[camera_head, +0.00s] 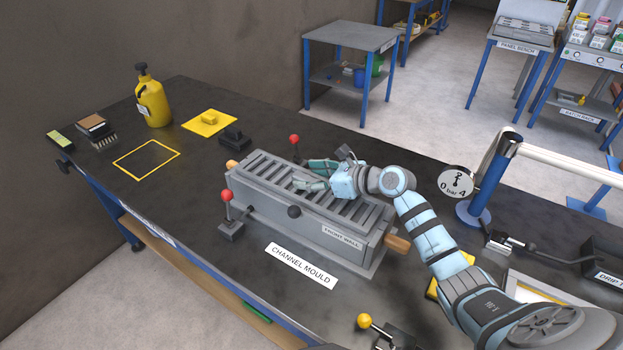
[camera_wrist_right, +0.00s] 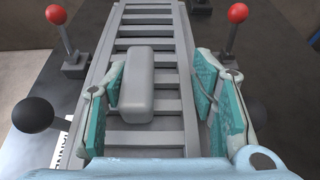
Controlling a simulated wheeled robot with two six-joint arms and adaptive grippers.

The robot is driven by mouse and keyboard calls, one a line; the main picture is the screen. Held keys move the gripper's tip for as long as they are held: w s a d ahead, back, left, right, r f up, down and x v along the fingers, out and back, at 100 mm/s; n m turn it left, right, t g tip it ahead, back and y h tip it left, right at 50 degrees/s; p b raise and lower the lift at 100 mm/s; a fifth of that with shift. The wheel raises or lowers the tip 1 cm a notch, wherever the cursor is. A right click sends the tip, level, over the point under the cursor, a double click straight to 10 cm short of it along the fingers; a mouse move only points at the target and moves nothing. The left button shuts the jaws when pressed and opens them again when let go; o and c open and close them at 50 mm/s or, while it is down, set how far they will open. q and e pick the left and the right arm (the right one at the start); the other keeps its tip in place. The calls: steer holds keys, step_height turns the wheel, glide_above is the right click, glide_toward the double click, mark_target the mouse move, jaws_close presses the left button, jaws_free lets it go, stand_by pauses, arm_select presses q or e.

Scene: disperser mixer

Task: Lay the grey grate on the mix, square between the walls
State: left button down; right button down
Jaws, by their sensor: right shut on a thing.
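The grey grate (camera_head: 345,207) is a long slatted piece with a raised grey block as its grip. It lies lengthwise between the walls of the channel mould (camera_head: 308,234), roughly parallel to them. In the right wrist view the slats of the grate (camera_wrist_right: 150,104) run crosswise below me, with the grip block (camera_wrist_right: 137,85) between my fingers. My right gripper (camera_head: 312,183) is over the grate, shut on it by the block. The mix is hidden under the grate, so I cannot tell whether they touch. My left gripper is not in view.
Red-knobbed levers (camera_head: 227,197) (camera_head: 294,140) stand on both long sides of the mould. A yellow-knobbed lever (camera_head: 364,321) is nearer me. A yellow jug (camera_head: 153,101), a yellow float (camera_head: 209,122) and a gauge (camera_head: 457,183) are around.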

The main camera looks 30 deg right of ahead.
steer(key=c, duration=1)
jaws_free()
steer(key=shift+o, duration=0.2)
steer(key=p+v, duration=0.1)
steer(key=v, duration=1.1)
steer(key=shift+s, duration=0.1)
